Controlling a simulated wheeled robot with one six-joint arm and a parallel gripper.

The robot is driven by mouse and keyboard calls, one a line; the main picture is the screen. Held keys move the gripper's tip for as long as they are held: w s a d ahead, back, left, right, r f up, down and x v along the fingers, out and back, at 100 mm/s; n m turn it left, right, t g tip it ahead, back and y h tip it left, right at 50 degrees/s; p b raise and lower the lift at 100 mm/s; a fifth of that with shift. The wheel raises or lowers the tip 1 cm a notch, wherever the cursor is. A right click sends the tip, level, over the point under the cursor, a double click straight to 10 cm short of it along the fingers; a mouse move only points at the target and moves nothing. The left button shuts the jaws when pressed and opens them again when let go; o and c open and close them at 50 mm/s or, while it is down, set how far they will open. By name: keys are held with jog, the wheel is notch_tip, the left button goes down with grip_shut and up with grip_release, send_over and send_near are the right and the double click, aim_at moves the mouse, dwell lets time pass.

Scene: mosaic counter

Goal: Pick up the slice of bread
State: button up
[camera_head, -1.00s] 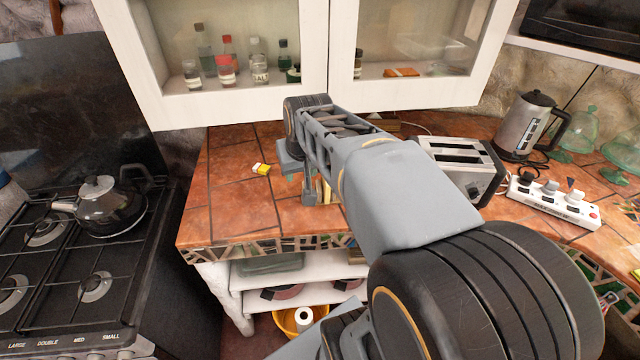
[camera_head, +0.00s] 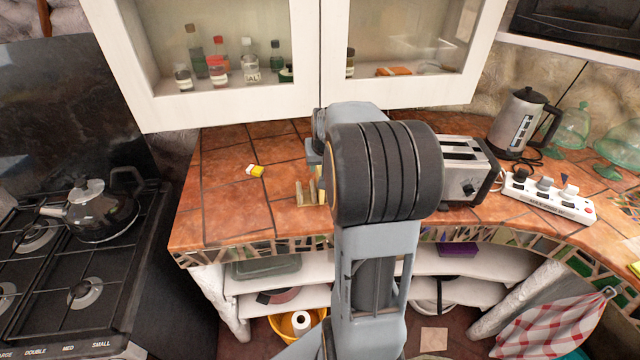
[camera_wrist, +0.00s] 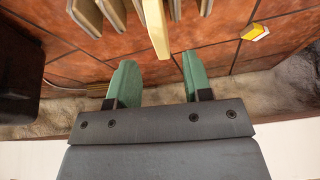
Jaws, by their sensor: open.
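Several upright tan and cream slabs stand in a row at the top edge of the wrist view. A pale cream one, which may be the slice of bread (camera_wrist: 156,29), reaches lowest, near the gap between my fingers. I cannot tell for certain which slab is bread and which is a holder. In the head view a small part of the tan slabs (camera_head: 306,193) shows left of my arm. My gripper (camera_wrist: 155,70) is open and empty, its green fingers apart and short of the slabs. In the head view my arm mostly hides it.
A small yellow and white item (camera_head: 255,170) lies on the tiled counter (camera_head: 225,205). A toaster (camera_head: 466,165), kettle (camera_head: 522,122) and power strip (camera_head: 548,195) stand to the right. The wall cabinet (camera_head: 215,115) overhangs the back. The counter's left part is mostly clear.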

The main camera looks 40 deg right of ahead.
aim_at(320, 171)
jog(key=shift+p+x, duration=0.6)
jog(key=shift+x, duration=2)
jog(key=shift+c, duration=0.3)
jog(key=shift+r, duration=0.1)
jog(key=c, duration=0.7)
